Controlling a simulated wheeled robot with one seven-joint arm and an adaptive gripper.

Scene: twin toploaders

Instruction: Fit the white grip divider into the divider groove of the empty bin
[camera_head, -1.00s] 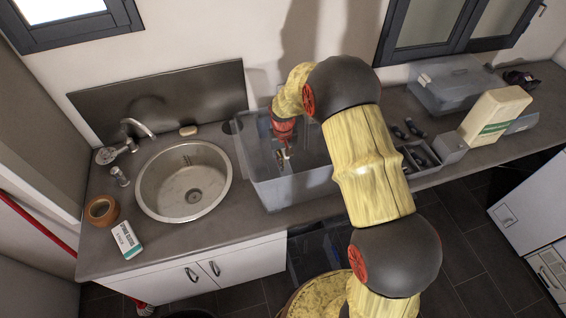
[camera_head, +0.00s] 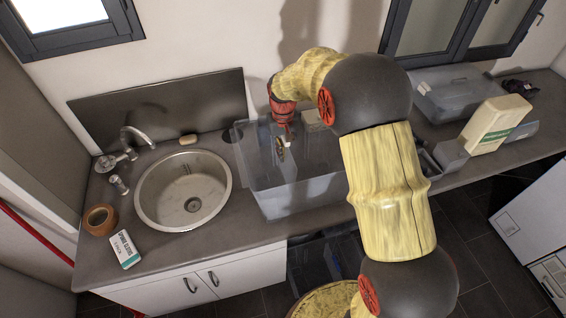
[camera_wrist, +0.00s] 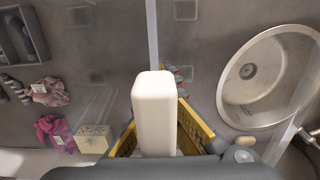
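The clear grey bin (camera_head: 300,194) stands on the counter just right of the sink. My gripper (camera_head: 284,140) points down over the rear part of this bin. In the wrist view, my gripper's yellow fingers (camera_wrist: 158,128) are closed on both sides of a white block, the grip of the white grip divider (camera_wrist: 154,105). A small pale part of it shows below my gripper in the head view. The rest of the divider is hidden below the grip. The groove cannot be made out, nor whether the divider touches the bin.
The sink (camera_head: 183,192) lies left of the bin. A beige box (camera_head: 313,119) is behind the bin at the right. Pink bundles (camera_wrist: 54,131) and a dark organizer (camera_wrist: 22,35) show in the wrist view. Another clear bin (camera_head: 455,92) and a cream container (camera_head: 494,125) stand far right.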

